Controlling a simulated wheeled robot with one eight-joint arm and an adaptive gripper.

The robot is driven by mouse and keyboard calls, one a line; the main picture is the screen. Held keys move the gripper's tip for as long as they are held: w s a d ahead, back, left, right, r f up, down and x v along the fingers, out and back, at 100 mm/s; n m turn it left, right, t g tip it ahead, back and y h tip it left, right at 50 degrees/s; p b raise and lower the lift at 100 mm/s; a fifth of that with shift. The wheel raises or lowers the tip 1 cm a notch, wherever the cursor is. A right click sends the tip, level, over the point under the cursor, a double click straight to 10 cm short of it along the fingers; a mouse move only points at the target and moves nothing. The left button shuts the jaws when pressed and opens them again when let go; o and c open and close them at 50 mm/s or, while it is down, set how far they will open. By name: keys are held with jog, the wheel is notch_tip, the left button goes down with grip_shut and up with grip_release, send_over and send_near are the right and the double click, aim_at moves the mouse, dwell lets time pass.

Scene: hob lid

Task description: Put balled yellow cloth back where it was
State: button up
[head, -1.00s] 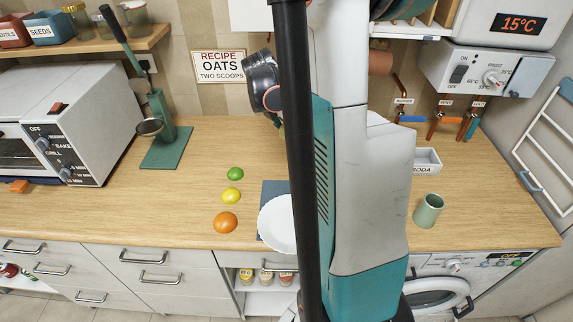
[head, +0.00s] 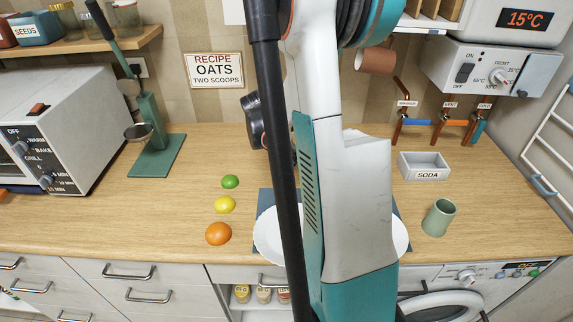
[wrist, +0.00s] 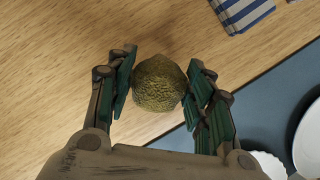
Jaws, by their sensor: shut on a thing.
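The balled yellow cloth (wrist: 160,84) shows in the wrist view as a rough, dull olive-yellow ball. My gripper (wrist: 160,88) has one green finger on each side of it and is shut on it. Wooden worktop lies beneath and around it; I cannot tell how high above the wood the ball is. In the head view my arm hides the ball and the fingertips.
A white plate (head: 400,235) lies on a blue-grey mat (head: 265,200), partly behind my arm. A lime (head: 230,181), lemon (head: 225,204) and orange (head: 218,233) stand left of it. A striped cloth (wrist: 242,12), soda tray (head: 424,168) and green cup (head: 438,217) lie nearby.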

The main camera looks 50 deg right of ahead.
jog(key=shift+f+b, duration=0.35)
jog(key=shift+f, duration=0.95)
jog(key=shift+f, duration=0.1)
jog(key=o, duration=1.1)
jog(key=p+v, duration=0.3)
jog(key=v, duration=0.9)
jog(key=shift+p, duration=0.4)
